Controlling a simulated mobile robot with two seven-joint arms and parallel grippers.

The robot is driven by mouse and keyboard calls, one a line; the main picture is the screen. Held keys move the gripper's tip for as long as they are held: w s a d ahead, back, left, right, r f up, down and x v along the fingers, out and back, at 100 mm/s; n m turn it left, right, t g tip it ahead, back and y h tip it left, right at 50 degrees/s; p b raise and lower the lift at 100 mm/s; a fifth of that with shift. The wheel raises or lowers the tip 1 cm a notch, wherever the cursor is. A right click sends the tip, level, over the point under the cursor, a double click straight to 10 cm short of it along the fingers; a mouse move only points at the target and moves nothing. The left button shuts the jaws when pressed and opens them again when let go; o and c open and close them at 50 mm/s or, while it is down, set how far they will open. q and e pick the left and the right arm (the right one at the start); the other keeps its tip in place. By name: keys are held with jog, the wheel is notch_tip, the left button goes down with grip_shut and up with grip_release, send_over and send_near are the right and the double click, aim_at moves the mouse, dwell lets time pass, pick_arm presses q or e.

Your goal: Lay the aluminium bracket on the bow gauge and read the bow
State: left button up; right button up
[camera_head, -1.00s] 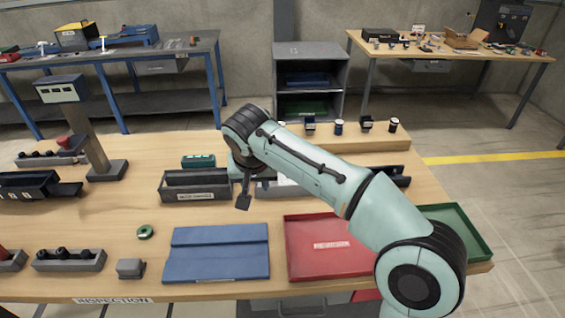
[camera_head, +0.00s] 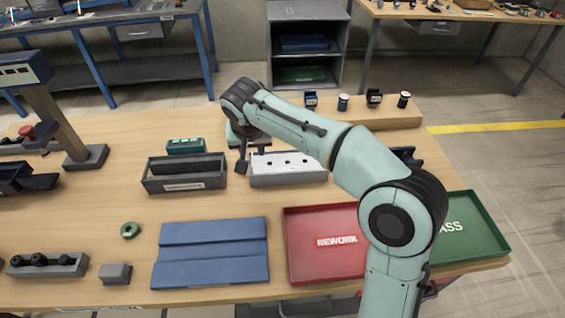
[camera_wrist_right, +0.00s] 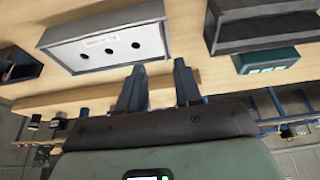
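A pale block with three dark holes in its top (camera_head: 288,165) stands right of the dark open bin; it also shows in the right wrist view (camera_wrist_right: 112,46). I cannot tell whether it is the bow gauge or carries the bracket. A small green box with a lit display (camera_head: 186,146) stands behind the bin and shows in the wrist view (camera_wrist_right: 268,64). My right gripper (camera_head: 242,163) is between the bin and the pale block, apart from both as far as I can see. In the wrist view its fingers (camera_wrist_right: 159,66) are apart and empty. My left gripper is out of view.
The dark bin (camera_head: 183,187) is left of my right gripper. A blue folded mat (camera_head: 210,270), a red rework tray (camera_head: 300,266) and a green pass tray (camera_head: 482,218) lie along the front. A green ring (camera_head: 130,230) lies left of the mat. Bare wood lies between.

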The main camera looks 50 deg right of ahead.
aim_at(260, 165)
jog(key=x, duration=0.3)
jog(key=w+x, duration=0.1)
jog(key=x, duration=0.3)
jog(key=shift+w+d, duration=0.1)
jog(key=shift+r, duration=0.1)
grip_shut()
